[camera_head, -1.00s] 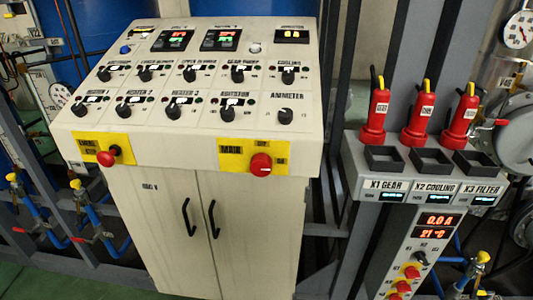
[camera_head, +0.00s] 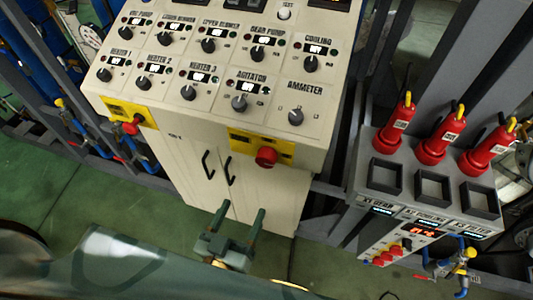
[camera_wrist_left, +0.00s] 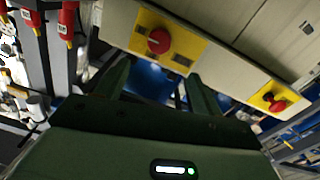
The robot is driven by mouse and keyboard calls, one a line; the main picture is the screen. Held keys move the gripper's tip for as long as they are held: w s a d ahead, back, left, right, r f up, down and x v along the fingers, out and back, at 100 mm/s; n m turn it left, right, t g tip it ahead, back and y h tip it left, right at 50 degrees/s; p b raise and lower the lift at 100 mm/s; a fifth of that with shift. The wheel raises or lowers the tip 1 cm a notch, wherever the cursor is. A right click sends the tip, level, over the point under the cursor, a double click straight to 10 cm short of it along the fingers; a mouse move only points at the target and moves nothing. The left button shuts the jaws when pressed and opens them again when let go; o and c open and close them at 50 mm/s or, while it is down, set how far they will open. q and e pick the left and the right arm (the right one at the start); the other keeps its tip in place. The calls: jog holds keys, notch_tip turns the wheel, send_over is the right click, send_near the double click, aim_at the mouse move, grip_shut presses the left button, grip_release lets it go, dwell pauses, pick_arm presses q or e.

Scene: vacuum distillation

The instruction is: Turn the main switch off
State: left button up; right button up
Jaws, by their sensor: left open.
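The main switch (camera_head: 266,157) is a red rotary knob on a yellow plate (camera_head: 245,143), on the right of the cream cabinet's front lip. It also shows in the left wrist view (camera_wrist_left: 159,41), beyond the fingers near the top. The direction of its handle is not clear. My left gripper (camera_head: 243,210) is open and empty, with its two fingers pointing towards the cabinet. In the head view it appears below the switch, in front of the doors; the wrist view (camera_wrist_left: 158,75) shows it apart from the knob. My right gripper is not in view.
A red emergency stop button (camera_head: 132,126) on its own yellow plate sits left on the same lip. Black knobs (camera_head: 240,103) cover the sloped panel above. Cabinet door handles (camera_head: 207,165) stick out below. Red plugs (camera_head: 435,140) and a grey socket box stand at the right.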

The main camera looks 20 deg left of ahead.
aim_at(264, 163)
pick_arm(q)
jog(key=w, duration=0.9)
jog(key=w+d+p, duration=0.1)
jog(key=w, duration=0.4)
jog(key=shift+w, duration=0.1)
jog(key=c, duration=1)
